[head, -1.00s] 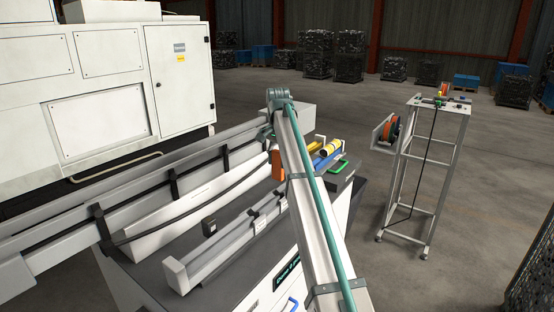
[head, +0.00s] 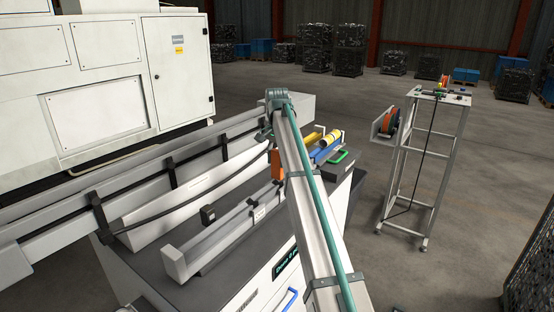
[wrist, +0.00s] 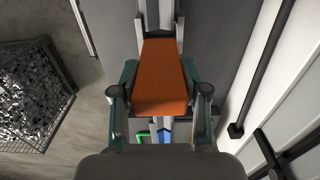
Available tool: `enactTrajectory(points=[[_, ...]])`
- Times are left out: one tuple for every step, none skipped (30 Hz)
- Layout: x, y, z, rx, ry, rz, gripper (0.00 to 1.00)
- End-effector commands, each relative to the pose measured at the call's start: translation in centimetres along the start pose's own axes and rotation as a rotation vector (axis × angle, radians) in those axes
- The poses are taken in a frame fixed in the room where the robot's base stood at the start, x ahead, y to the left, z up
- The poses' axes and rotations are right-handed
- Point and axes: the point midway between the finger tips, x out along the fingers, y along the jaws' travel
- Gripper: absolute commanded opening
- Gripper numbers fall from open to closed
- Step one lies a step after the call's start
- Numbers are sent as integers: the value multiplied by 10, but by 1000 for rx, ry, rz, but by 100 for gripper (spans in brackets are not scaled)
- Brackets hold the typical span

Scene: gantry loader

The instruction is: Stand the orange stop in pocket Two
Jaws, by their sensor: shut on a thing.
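The orange stop (head: 277,164) shows in the head view just left of my arm, by the far end of the grey channel (head: 205,240) on the bench. In the wrist view the stop (wrist: 160,72) is a block between the two fingers of my gripper (wrist: 160,92), which is shut on it. The channel also shows beyond the stop in the wrist view (wrist: 178,24). The channel has small pale labels, too small to read, so I cannot tell which pocket is Two. In the head view my arm hides most of my gripper and part of the channel's far end.
A long white tray (head: 190,195) runs beside the channel, with a small black block (head: 208,214) between them. Yellow and blue cylinders (head: 328,142) and a green handle (head: 340,157) lie at the bench's far end. A spool stand (head: 412,170) is apart on the right.

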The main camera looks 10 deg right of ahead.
Motion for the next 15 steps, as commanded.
enactTrajectory(points=[[0,0,0,0,0,0,7],[0,0,0,0,0,0,7],[0,0,0,0,0,0,7],[0,0,0,0,0,0,7],[0,0,0,0,0,0,7],[1,0,0,0,0,0,7],[1,0,0,0,0,0,7],[2,0,0,0,0,0,7],[3,0,0,0,0,0,7],[4,0,0,0,0,0,7],[5,0,0,0,0,0,7],[6,0,0,0,0,0,7],[8,0,0,0,0,0,7],[9,0,0,0,0,0,7],[10,0,0,0,0,0,7]])
